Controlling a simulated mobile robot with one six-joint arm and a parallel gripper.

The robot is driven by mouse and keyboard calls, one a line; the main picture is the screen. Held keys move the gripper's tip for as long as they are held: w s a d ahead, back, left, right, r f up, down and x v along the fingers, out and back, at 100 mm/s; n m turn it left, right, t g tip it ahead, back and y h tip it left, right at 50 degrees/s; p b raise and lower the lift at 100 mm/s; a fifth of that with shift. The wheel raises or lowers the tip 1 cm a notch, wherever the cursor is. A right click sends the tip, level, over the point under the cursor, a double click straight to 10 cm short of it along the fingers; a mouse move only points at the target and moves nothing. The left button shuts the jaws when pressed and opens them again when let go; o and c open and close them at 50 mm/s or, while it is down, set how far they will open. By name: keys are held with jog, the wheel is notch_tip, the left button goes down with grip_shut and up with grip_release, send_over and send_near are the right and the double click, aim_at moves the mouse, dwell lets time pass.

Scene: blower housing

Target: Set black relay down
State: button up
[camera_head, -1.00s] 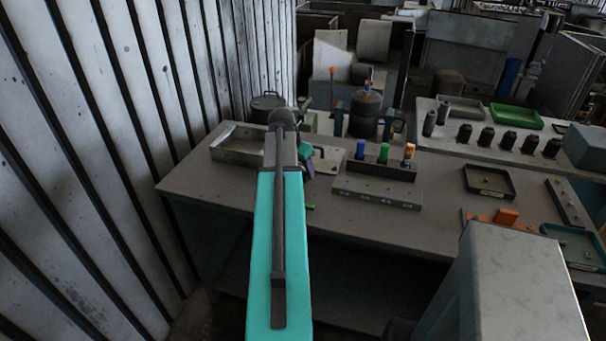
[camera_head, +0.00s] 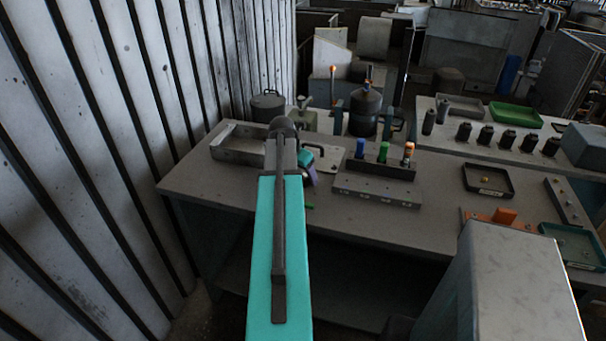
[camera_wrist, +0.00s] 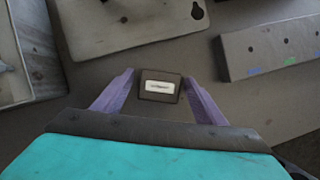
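The black relay (camera_wrist: 157,93), a small dark block with a white label on top, is between the two purple fingertips of my gripper (camera_wrist: 159,77) in the wrist view. The right fingertip is close against it; a narrow gap seems to show on the left. I cannot tell whether the fingers press on it or whether it touches the bench. In the head view my gripper (camera_head: 309,176) is low over the grey bench (camera_head: 240,188), partly behind my arm, and the relay cannot be made out there.
A grey plate with a keyhole slot (camera_wrist: 130,25) lies beyond the fingers. A grey block with holes (camera_wrist: 275,45) is to the right, and an open metal tray (camera_head: 235,156) to the left. Coloured cylinders stand in a dark rack (camera_head: 385,170). Bare bench lies in front.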

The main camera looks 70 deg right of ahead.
jog(key=shift+r, duration=0.15)
jog(key=b+v, duration=0.2)
jog(key=v, duration=1)
dwell(0.5)
dwell(0.6)
